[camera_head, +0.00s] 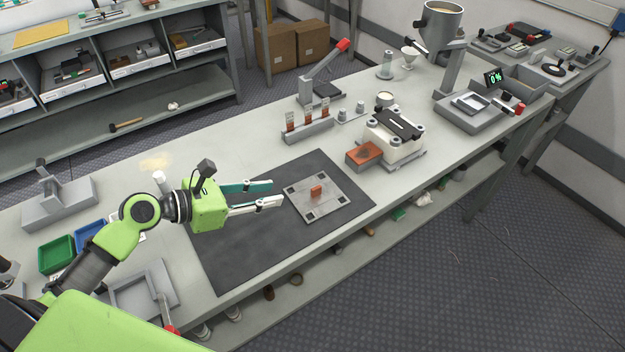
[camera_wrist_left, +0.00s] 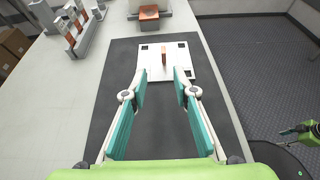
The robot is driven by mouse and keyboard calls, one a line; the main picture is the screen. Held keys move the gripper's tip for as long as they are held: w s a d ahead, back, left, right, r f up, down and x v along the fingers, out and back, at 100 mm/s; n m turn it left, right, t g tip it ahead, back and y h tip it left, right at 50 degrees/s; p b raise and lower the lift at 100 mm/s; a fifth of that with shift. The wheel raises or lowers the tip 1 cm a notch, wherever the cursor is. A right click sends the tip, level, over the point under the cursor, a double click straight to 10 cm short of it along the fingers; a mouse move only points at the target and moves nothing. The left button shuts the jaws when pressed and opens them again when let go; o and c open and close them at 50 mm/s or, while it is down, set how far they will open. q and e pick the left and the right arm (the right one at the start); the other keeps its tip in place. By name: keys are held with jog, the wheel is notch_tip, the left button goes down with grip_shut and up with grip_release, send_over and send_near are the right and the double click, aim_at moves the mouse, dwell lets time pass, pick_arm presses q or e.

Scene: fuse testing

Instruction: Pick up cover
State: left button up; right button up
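My left gripper (camera_head: 274,193) is open and empty over the dark mat (camera_head: 235,243), its fingers pointing at a light square plate (camera_head: 341,207). A small orange-brown upright piece (camera_head: 316,191) stands near the plate's middle, just beyond the fingertips. In the left wrist view the open fingers (camera_wrist_left: 160,72) spread either side of this piece (camera_wrist_left: 163,56), short of it. I cannot tell for sure which thing is the cover. A green and black part (camera_wrist_left: 306,134), probably of my right gripper, shows at the right edge of the left wrist view; its fingers are not clear.
A white device with a black top (camera_head: 396,123) and an orange-brown block (camera_head: 364,154) stand beyond the plate. Behind the mat are a rack of reddish-brown pieces (camera_head: 307,127) and a red-handled lever press (camera_head: 318,85). Green (camera_head: 56,254) and blue bins sit at left. The mat is otherwise clear.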

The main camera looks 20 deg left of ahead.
aim_at(312, 189)
pick_arm(q)
jog(key=x, duration=0.4)
jog(key=d+x, duration=0.1)
jog(key=x, duration=0.1)
jog(key=shift+d+r+p, duration=0.1)
jog(key=shift+r+p, duration=0.1)
jog(key=shift+p, duration=0.1)
jog(key=x, duration=0.3)
jog(key=shift+f, duration=0.15)
jog(key=x, duration=0.3)
jog(key=shift+w+f, duration=0.15)
jog(key=shift+f, duration=0.05)
jog(key=shift+w, duration=0.1)
grip_shut()
pick_arm(e)
jog(key=s, duration=0.1)
jog(key=s+d, duration=0.1)
jog(key=s+r, duration=0.1)
jog(key=shift+s+d, duration=0.25)
